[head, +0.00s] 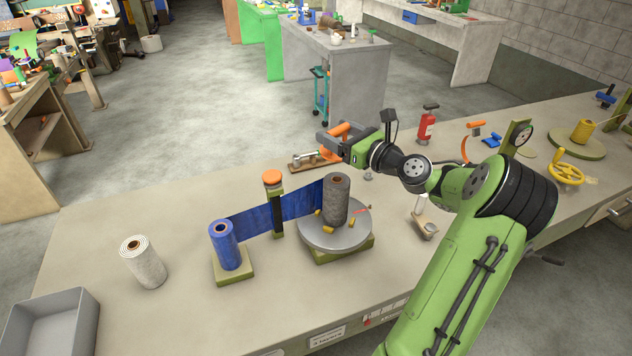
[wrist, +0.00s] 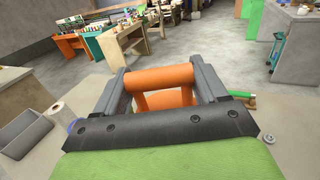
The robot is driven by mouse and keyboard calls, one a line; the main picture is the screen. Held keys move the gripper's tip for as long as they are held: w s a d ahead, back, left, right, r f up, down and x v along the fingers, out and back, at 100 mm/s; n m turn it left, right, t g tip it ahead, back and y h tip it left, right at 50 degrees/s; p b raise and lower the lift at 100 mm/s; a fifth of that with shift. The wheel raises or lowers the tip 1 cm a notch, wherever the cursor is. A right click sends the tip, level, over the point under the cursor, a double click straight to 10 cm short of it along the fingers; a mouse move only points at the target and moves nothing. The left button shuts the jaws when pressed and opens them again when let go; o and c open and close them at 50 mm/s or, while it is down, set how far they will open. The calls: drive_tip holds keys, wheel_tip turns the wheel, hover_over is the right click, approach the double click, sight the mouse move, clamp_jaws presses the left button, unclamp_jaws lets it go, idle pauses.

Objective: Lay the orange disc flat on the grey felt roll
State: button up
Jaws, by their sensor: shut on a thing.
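The grey felt roll (head: 336,200) stands upright on a round grey turntable (head: 352,238), right of the post. My gripper (head: 338,138) is above the bench, behind and right of the orange disc and apart from it. Its jaws are shut on an orange bar-shaped piece (wrist: 160,79), which spans between both fingers in the wrist view. More orange shows below that bar, and its full form is partly hidden. The grey felt roll's top is bare.
A blue felt strip (head: 263,216) runs from a blue roll (head: 229,245) past the post to the grey roll. A white roll (head: 143,262) and a grey tray (head: 55,318) stand left. A clamp on a wooden base (head: 315,162) lies near my gripper.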

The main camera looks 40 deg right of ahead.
drive_tip(key=f, duration=0.3)
drive_tip(key=f+b, duration=0.1)
drive_tip(key=f, duration=0.2)
drive_tip(key=f+b, duration=0.1)
drive_tip(key=f, duration=0.2)
drive_tip(key=shift+d, duration=0.35)
drive_tip(key=o, duration=1)
drive_tip(key=shift+o, duration=0.2)
drive_tip(key=shift+s, duration=0.1)
